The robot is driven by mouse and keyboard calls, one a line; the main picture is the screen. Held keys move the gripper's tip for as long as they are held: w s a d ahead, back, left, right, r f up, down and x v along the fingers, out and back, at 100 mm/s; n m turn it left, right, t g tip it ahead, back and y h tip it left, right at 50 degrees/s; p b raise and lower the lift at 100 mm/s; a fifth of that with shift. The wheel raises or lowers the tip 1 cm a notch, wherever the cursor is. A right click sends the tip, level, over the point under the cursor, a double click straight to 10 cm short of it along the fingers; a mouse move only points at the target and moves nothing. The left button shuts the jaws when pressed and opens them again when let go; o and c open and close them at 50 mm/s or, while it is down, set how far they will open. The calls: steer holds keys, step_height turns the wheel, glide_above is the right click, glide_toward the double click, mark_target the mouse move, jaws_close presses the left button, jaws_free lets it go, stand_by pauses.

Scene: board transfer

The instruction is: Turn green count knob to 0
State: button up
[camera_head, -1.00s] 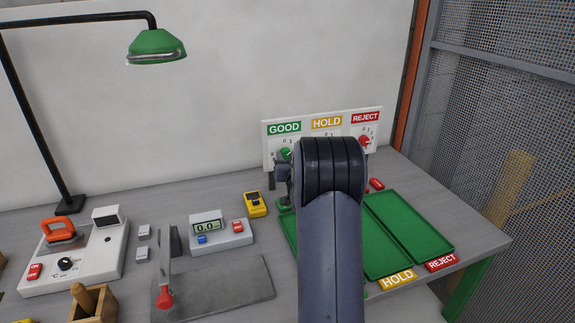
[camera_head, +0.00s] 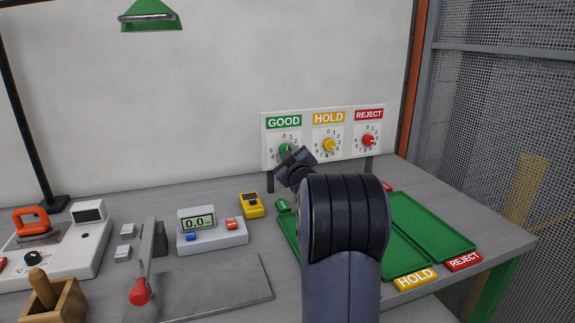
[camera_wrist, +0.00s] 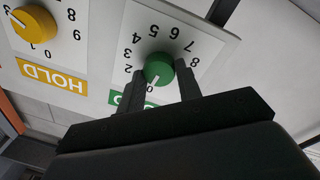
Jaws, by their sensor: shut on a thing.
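The green count knob (camera_head: 285,149) sits on the dial under the green GOOD label (camera_head: 284,122) on the white panel (camera_head: 264,140). My gripper (camera_head: 290,156) is at this knob, reaching it from the front and tilted. In the wrist view, which shows the panel upside down, the green knob (camera_wrist: 158,68) lies between the two dark fingers of my gripper (camera_wrist: 161,76), which are shut on it. Its white pointer mark points at or very near the 0 (camera_wrist: 150,89). The fingers hide some of the dial numbers.
The yellow HOLD knob (camera_head: 329,146) and red REJECT knob (camera_head: 369,140) sit to the right on the same panel. Green trays (camera_head: 432,225) lie below. A yellow device (camera_head: 251,205) and a scale-like box with a display (camera_head: 212,234) stand to the left. My arm hides part of the trays.

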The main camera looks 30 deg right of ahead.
steer(key=shift+n+b, duration=0.45)
steer(key=shift+n, duration=0.25)
steer(key=o, duration=1)
steer(key=b+v, duration=0.1)
steer(key=v, duration=0.9)
steer(key=shift+s+f, duration=0.2)
steer(key=shift+s, duration=0.2)
